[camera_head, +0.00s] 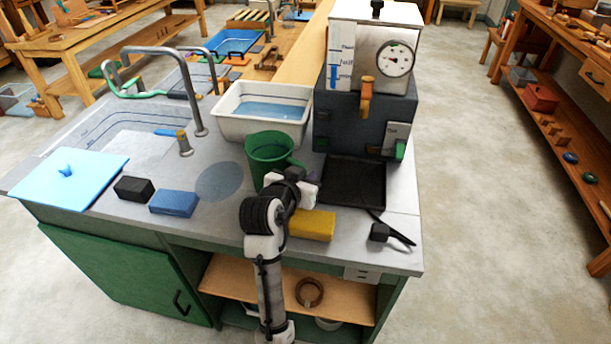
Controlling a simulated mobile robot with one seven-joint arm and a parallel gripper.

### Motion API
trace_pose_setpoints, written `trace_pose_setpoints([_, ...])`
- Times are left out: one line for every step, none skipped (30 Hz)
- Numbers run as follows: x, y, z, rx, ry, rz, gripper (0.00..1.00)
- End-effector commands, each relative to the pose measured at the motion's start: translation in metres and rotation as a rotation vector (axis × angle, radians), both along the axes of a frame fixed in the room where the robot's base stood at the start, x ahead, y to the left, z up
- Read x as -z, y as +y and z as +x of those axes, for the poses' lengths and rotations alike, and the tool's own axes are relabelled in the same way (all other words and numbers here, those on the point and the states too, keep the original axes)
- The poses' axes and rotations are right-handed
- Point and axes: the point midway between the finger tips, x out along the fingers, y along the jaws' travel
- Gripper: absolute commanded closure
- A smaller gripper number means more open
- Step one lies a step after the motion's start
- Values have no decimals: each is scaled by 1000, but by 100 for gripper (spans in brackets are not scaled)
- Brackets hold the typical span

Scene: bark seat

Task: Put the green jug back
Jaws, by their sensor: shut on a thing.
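The green jug (268,158) is upright over the grey counter (128,223), right of a round blue-grey patch (220,182) on the worktop. My gripper (297,173) is at the jug's right side, by its handle, and is shut on the jug. The fingertips are mostly hidden by my wrist. The jug's lower right side is also hidden behind my arm, so I cannot tell whether its base touches the counter.
A white basin (262,138) stands behind the jug. A grey boiler with a dial (395,58) and a black tray (353,183) are to the right. Yellow (313,226), blue (174,202) and black (134,189) blocks lie near the front. The sink tap (200,112) rises left.

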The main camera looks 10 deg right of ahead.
Motion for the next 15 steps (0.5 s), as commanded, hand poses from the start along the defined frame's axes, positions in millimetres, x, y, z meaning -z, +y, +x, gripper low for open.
trace_pose_setpoints([3, 0, 0, 0, 0, 0, 100])
trace_pose_setpoints([2, 0, 0, 0, 0, 0, 85])
trace_pose_setpoints([2, 0, 0, 0, 0, 0, 80])
trace_pose_setpoints([2, 0, 0, 0, 0, 0, 76])
trace_pose_setpoints([2, 0, 0, 0, 0, 0, 72])
trace_pose_setpoints([2, 0, 0, 0, 0, -1, 66])
trace_pose_setpoints([2, 0, 0, 0, 0, -1, 66])
trace_pose_setpoints([2, 0, 0, 0, 0, -1, 66])
trace_pose_setpoints([2, 0, 0, 0, 0, -1, 66])
trace_pose_setpoints([2, 0, 0, 0, 0, -1, 66])
trace_pose_setpoints([2, 0, 0, 0, 0, -1, 66])
trace_pose_setpoints([2, 0, 0, 0, 0, -1, 66])
trace_pose_setpoints([2, 0, 0, 0, 0, -1, 66])
trace_pose_setpoints([1, 0, 0, 0, 0, -1, 66])
trace_pose_setpoints([0, 0, 0, 0, 0, 0, 66])
